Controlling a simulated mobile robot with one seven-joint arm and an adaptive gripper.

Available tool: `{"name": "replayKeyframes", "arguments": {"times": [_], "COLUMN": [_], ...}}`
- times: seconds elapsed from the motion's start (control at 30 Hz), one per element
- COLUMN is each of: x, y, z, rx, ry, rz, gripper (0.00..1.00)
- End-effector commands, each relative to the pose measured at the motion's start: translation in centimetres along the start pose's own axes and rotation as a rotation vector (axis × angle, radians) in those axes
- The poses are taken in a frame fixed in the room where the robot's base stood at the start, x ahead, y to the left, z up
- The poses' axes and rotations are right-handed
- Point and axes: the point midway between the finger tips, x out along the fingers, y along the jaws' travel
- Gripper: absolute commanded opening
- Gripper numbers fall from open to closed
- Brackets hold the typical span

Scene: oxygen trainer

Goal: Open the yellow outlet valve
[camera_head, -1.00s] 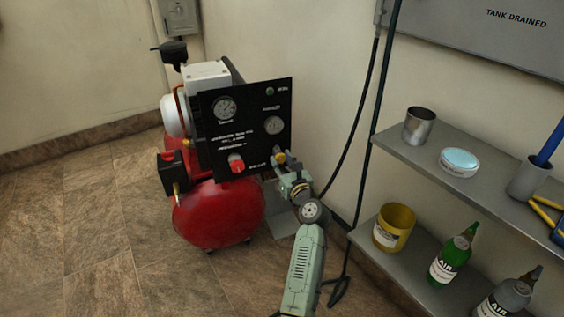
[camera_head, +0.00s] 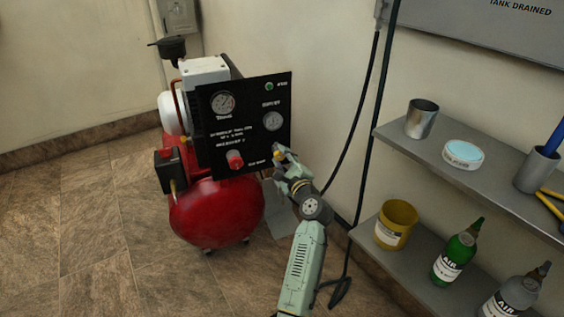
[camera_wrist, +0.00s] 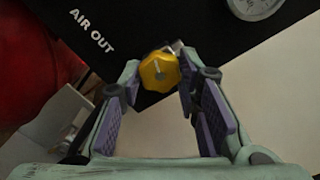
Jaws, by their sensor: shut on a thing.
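The yellow outlet valve (camera_wrist: 159,71) is a small lobed knob at the lower right of the black panel, near the words "AIR OUT". In the head view the yellow knob (camera_head: 279,153) shows just above my gripper's tips. My gripper (camera_wrist: 160,68) is shut on the knob, one finger at each side of it. In the head view my gripper (camera_head: 283,163) reaches up to the panel's lower right corner. The knob's stem is mostly hidden.
The black panel (camera_head: 222,136) carries gauges and a red knob (camera_head: 235,160), on a red compressor tank (camera_head: 215,212). At the right, metal shelves (camera_head: 480,180) hold a cup, a yellow bucket (camera_head: 396,224) and bottles. Black hoses (camera_head: 352,140) hang beside my arm.

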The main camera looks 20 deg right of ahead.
Motion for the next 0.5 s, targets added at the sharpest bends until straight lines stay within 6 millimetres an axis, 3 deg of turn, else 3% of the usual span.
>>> {"name": "replayKeyframes", "arguments": {"times": [0.5], "x": [0.06], "y": [0.01], "z": [-0.06], "rx": [-0.491], "ry": [-0.001], "rz": [-0.003], "gripper": [0.03]}}
